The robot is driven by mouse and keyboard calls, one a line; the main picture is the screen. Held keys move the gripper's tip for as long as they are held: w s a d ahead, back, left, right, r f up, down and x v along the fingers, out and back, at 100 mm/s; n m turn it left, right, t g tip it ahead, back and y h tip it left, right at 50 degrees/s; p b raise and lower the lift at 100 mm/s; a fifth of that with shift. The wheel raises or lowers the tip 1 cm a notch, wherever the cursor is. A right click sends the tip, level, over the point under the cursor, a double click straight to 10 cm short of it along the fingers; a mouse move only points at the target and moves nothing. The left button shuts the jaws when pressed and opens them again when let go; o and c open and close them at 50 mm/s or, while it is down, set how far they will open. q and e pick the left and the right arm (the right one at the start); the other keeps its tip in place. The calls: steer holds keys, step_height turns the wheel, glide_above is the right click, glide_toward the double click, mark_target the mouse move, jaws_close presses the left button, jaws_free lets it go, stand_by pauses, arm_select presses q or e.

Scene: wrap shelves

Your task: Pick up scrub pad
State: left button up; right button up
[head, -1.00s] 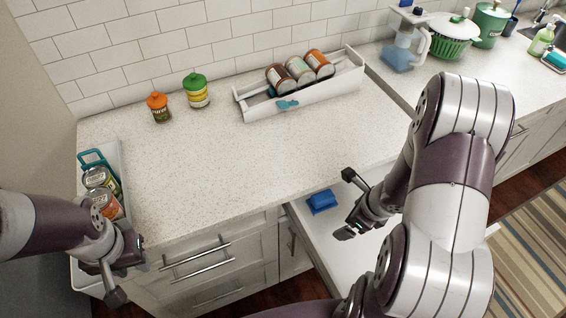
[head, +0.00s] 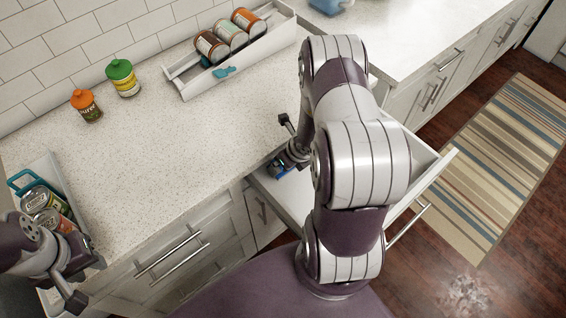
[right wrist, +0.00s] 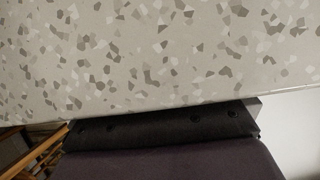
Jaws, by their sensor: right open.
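The blue scrub pad (head: 279,169) lies inside the open white drawer, near its back left, in the head view. My right gripper (head: 281,146) is open and reaches down at the drawer's back, right by the pad, covering part of it. I cannot tell whether a finger touches the pad. My left gripper (head: 84,283) is at the lower left, open and empty beside the tray of cans.
The open drawer (head: 299,202) sits under the counter edge (head: 205,178). A white tray (head: 40,172) with cans stands at the left. Two lidded jars (head: 122,80) stand near the wall. A white rack (head: 190,88) holds several cans. The middle counter is clear.

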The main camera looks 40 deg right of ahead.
steer(key=shift+x, duration=0.95)
steer(key=shift+d, duration=0.1)
steer(key=c, duration=0.8)
steer(key=shift+r, duration=0.1)
steer(key=shift+s+r, duration=0.15)
steer(key=shift+r, duration=0.05)
steer(key=s+r, duration=0.2)
steer(key=s, duration=0.2)
steer(key=s+r, duration=0.3)
steer(key=s, duration=0.2)
steer(key=s+d+r, duration=0.1)
steer(key=s+r, duration=0.1)
steer(key=s, duration=0.2)
steer(key=shift+s+r, duration=0.25)
steer(key=shift+s, duration=0.1)
